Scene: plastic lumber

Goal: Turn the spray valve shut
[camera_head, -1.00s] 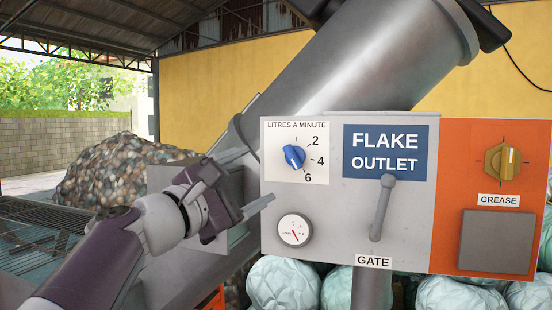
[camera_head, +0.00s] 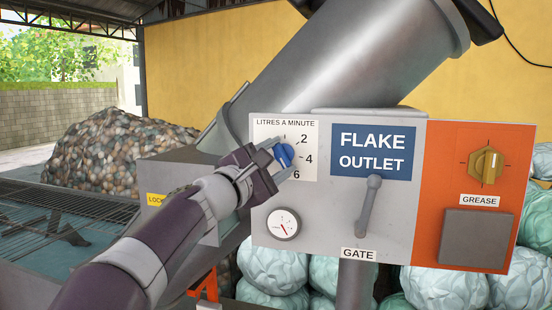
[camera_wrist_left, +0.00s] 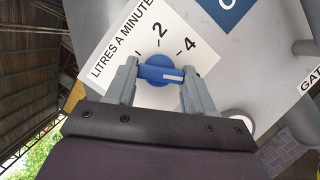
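The spray valve is a blue knob (camera_head: 284,155) on a white "LITRES A MINUTE" plate (camera_head: 308,175) marked 2, 4 and 6. It also shows in the left wrist view (camera_wrist_left: 155,71). Its white pointer line points to the right in that view, past the 4, toward the side of the 6. My left gripper (camera_head: 280,157) has one finger on each side of the knob. In the left wrist view its fingers (camera_wrist_left: 160,76) lie close against both ends, with little or no gap, and it looks shut on the knob. The 6 is hidden there. My right gripper is out of view.
The grey panel also carries a gauge (camera_head: 283,225), a gate lever (camera_head: 369,206) and a "FLAKE OUTLET" sign (camera_head: 372,152). A yellow grease knob (camera_head: 486,164) is on the orange part at right. Pale bales (camera_head: 445,287) lie below. The metal chute (camera_head: 370,55) rises behind.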

